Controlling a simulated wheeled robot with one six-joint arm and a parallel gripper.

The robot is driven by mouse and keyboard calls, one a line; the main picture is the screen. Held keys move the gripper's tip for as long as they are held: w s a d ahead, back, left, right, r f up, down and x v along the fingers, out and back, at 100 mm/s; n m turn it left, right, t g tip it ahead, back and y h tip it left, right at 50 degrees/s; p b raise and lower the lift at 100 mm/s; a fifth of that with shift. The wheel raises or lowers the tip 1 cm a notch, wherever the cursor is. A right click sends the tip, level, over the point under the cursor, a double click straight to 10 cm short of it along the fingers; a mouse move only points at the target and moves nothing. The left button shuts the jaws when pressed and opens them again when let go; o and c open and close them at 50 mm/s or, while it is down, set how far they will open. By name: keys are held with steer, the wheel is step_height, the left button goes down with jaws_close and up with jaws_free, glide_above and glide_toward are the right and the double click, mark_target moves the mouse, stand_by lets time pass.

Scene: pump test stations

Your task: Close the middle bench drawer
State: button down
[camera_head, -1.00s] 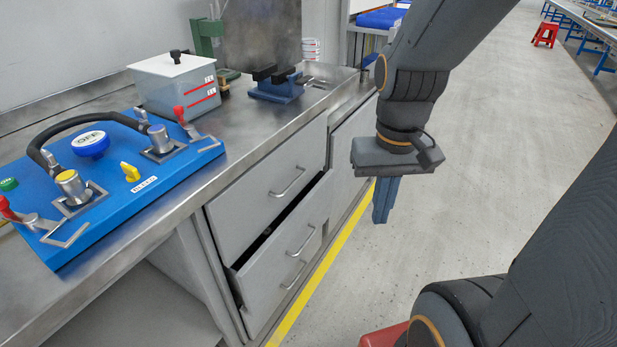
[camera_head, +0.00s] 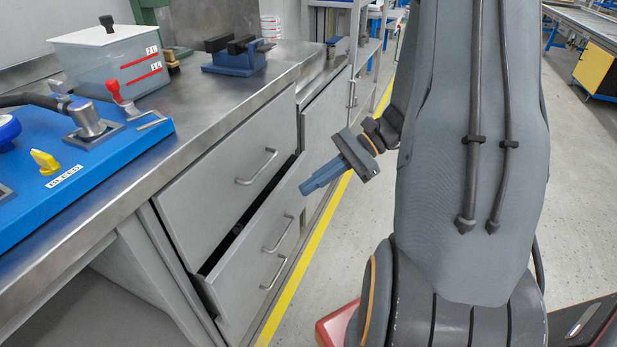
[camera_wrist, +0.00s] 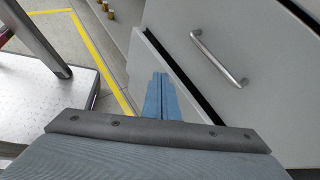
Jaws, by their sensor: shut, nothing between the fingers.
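The middle bench drawer (camera_head: 245,253) is a grey front that stands out a little from the bench. A dark gap shows along its top edge, and its metal bar handle (camera_head: 279,235) faces the aisle. The drawer also shows in the wrist view (camera_wrist: 192,104), partly hidden behind my fingers. My gripper (camera_head: 303,189) has blue fingers that are shut and empty. In the head view they point left toward the drawer fronts, near the middle drawer's far upper corner. In the wrist view my fingertips (camera_wrist: 160,76) overlap the drawer front; I cannot tell whether they touch it.
The upper drawer (camera_head: 225,185) is shut, with its own bar handle (camera_head: 258,167). Another handle (camera_head: 274,272) sits low on the bench. A yellow floor line (camera_head: 318,230) borders the open aisle.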

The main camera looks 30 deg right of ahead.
steer(key=w+d+f+m+t+y+b, duration=0.1)
steer(key=w+d+f+m+t+b, duration=0.15)
steer(key=d+f+t, duration=0.2)
steer(key=w+d+f+m+t+b, duration=0.1)
steer(key=w+d+f+m+t, duration=0.25)
steer(key=d, duration=0.25)
steer(key=m+t+h+b, duration=0.2)
steer(key=m+t, duration=0.2)
steer(key=m, duration=0.1)
glide_toward(300, 166)
steer(key=b+x, duration=0.1)
steer(key=x, duration=0.5)
steer(key=shift+w+a+b, duration=0.15)
steer(key=shift+a+b, duration=0.05)
steer(key=shift+b, duration=0.2)
